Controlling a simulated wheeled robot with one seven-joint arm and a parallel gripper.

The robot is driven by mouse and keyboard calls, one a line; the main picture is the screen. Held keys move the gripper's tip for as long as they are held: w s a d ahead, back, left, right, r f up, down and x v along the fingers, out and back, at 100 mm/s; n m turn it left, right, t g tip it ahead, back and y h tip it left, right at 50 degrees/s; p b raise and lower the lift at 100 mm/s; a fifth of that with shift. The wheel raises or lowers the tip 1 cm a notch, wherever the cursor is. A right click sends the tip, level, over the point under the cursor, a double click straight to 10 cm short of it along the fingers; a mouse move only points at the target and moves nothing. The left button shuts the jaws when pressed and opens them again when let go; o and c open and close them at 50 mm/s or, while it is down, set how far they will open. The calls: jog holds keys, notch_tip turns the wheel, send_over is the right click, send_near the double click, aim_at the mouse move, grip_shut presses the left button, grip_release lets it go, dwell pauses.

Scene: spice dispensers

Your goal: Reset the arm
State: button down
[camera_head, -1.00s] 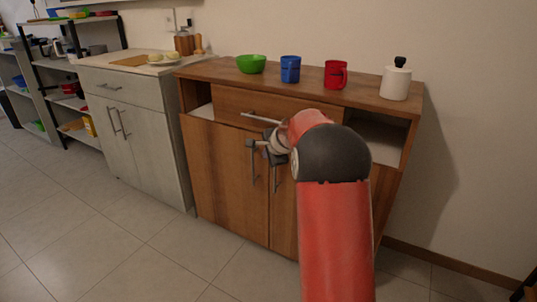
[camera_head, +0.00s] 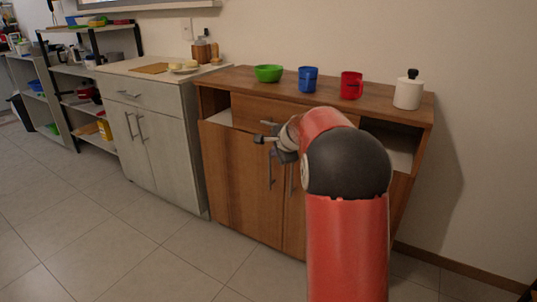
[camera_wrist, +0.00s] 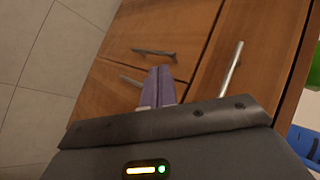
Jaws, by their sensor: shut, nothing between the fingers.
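My gripper (camera_wrist: 159,85) is shut and empty. In the wrist view its two purple-grey fingers lie together, in front of the brown wooden cabinet (camera_wrist: 180,20). In the head view my red arm with its black elbow is raised before the same cabinet (camera_head: 233,180). The gripper (camera_head: 261,133) there is small and partly hidden behind my arm, near the top of the cabinet doors. I cannot tell from these views how far the fingers are from the cabinet front.
A green bowl (camera_head: 269,74), blue cup (camera_head: 308,80), red mug (camera_head: 351,86) and white lidded jar (camera_head: 408,92) stand on the cabinet top. A grey cabinet (camera_head: 168,150) and shelves (camera_head: 75,85) stand to the left. The tiled floor (camera_head: 110,240) at front left is clear.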

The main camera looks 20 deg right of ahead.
jog(key=s+a+r+n, duration=0.5)
jog(key=s+a, duration=0.4)
jog(key=s, duration=0.2)
jog(key=s+a+f+n+g, duration=0.1)
jog(key=s+n, duration=0.3)
jog(key=s, duration=0.6)
jog(key=s+a+f+n+g, duration=0.1)
jog(key=s+a+n, duration=0.3)
jog(key=s, duration=0.6)
jog(key=s+a+f+n+g, duration=0.1)
jog(key=s+n, duration=0.3)
jog(key=s, duration=0.6)
jog(key=shift+s+a+f+n+g, duration=0.3)
jog(key=shift+a+f+g, duration=0.1)
jog(key=shift+a+f, duration=0.35)
jog(key=shift+d+f, duration=0.1)
